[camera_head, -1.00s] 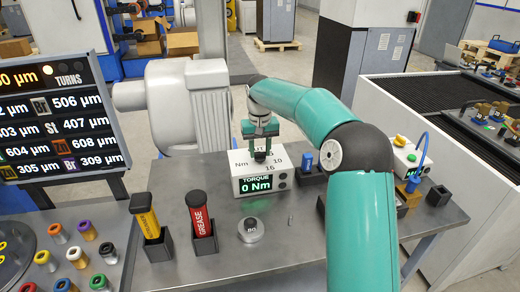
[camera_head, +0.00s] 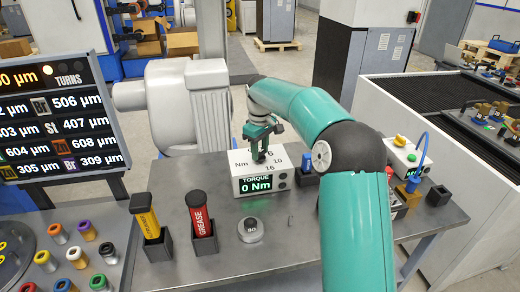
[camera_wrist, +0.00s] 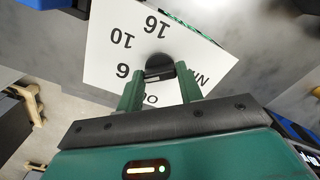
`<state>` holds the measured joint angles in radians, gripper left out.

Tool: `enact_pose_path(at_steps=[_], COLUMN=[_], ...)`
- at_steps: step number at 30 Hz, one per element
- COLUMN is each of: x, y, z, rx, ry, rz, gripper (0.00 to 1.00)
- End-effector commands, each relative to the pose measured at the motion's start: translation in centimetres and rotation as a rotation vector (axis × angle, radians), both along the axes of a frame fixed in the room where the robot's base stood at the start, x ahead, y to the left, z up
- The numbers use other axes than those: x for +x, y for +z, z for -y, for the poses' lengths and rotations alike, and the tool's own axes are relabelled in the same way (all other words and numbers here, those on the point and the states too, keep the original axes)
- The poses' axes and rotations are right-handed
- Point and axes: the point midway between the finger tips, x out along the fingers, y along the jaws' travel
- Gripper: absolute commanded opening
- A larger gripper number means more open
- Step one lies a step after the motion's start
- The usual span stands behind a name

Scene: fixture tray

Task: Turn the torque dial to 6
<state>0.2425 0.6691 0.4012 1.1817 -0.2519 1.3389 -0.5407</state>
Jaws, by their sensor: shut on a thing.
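The torque box (camera_head: 239,189) is white and stands on the grey table, with a green display reading "TORQUE 0 Nm". Its top carries the marks 6, 10, 16 and Nm; another is partly hidden. The black torque dial (camera_wrist: 159,65) sits among them on the top face. My gripper (camera_head: 260,153) comes down from above with its fingers on either side of the dial, shut on it. In the wrist view the fingers (camera_wrist: 160,82) flank the dial, with the 6 just left of it. The dial's pointer cannot be made out.
Left of the box stand a red grease tube (camera_head: 201,215) and a yellow tube (camera_head: 149,223) in black holders. A round grey piece (camera_head: 250,230) lies in front. A display board (camera_head: 60,120) is at far left. A blue connector (camera_head: 413,184) is at right.

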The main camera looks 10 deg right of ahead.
Motion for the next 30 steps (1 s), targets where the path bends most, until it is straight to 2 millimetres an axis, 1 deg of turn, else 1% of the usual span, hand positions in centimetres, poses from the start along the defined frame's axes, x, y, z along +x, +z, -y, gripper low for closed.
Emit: enact_pose_path(at_steps=[14, 15, 17, 18, 26, 30], x=[0.1, 0.11, 0.1, 0.09, 0.05, 0.09], y=[0.21, 0.21, 0.2, 0.18, 0.1, 0.76], z=[-0.05, -0.05, -0.05, -0.05, -0.02, -0.02], rx=[0.001, 0.001, 0.001, 0.001, 0.0, 0.001], ry=[0.02, 0.02, 0.02, 0.02, 0.02, 0.019], rz=[0.007, 0.007, 0.006, 0.006, 0.002, 0.004], gripper=[0.14, 0.38, 0.5, 0.58, 0.58, 0.58])
